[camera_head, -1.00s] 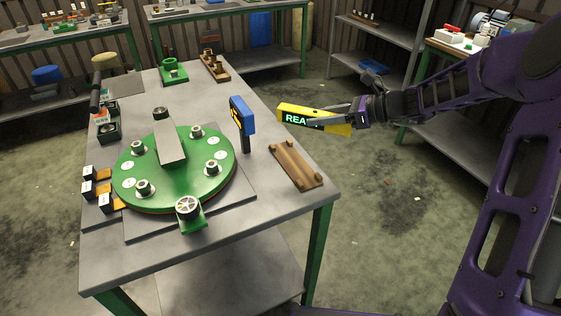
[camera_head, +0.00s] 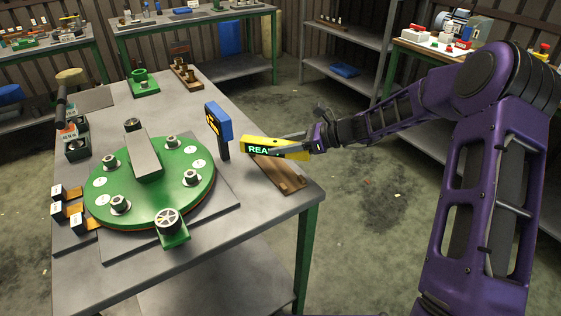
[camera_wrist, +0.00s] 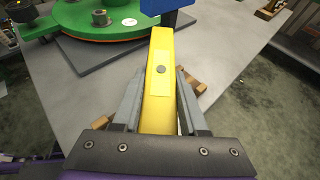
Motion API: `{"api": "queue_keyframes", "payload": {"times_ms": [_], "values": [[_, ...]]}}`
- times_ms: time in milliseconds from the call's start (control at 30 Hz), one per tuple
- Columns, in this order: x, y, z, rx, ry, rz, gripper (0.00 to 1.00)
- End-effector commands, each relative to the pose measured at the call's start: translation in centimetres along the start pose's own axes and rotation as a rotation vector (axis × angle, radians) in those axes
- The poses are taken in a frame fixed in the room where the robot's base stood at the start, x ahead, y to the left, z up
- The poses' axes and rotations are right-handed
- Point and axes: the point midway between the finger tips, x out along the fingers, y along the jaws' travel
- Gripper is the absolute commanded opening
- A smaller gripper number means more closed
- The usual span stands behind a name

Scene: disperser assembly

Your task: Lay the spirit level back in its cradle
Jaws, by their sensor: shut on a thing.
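The spirit level is a yellow bar (camera_head: 292,144) with a dark display showing green letters, partly covered by my gripper. It also shows in the wrist view (camera_wrist: 160,75), pointing away between the fingers. My gripper (camera_head: 282,149) is shut on it and holds it over the table's right side. The cradle is a brown wooden board (camera_head: 285,180) with small blocks at its corners, lying near the table's right edge. The level hides its far part in the head view. In the wrist view parts of the cradle (camera_wrist: 196,84) show below and beside the level; the gap between them is unclear.
The green round turntable (camera_head: 150,205) with several fittings fills the table's left half. A green part (camera_head: 144,85) and a wooden rack (camera_head: 185,74) stand at the back. The table's front right corner is clear.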

Motion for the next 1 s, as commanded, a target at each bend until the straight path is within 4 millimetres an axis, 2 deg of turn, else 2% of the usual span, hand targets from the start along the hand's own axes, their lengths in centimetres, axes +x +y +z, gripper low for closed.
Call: {"api": "queue_keyframes", "payload": {"times_ms": [167, 400, 767, 800, 933, 1000], "values": [[0.5, 0.0, -1.1, 0.001, -0.001, -0.001, 0.0], [1.8, 0.0, -4.2, 0.0, -0.002, 0.0, 0.0], [1.9, 0.0, -4.6, -0.001, -0.001, -0.001, 0.0], [1.9, 0.0, -4.6, 0.0, 0.0, -0.001, 0.48], [1.9, 0.0, -4.6, 0.0, 0.0, -0.001, 0.71], [1.9, 0.0, -4.6, 0.0, 0.0, -0.001, 0.72]]}}
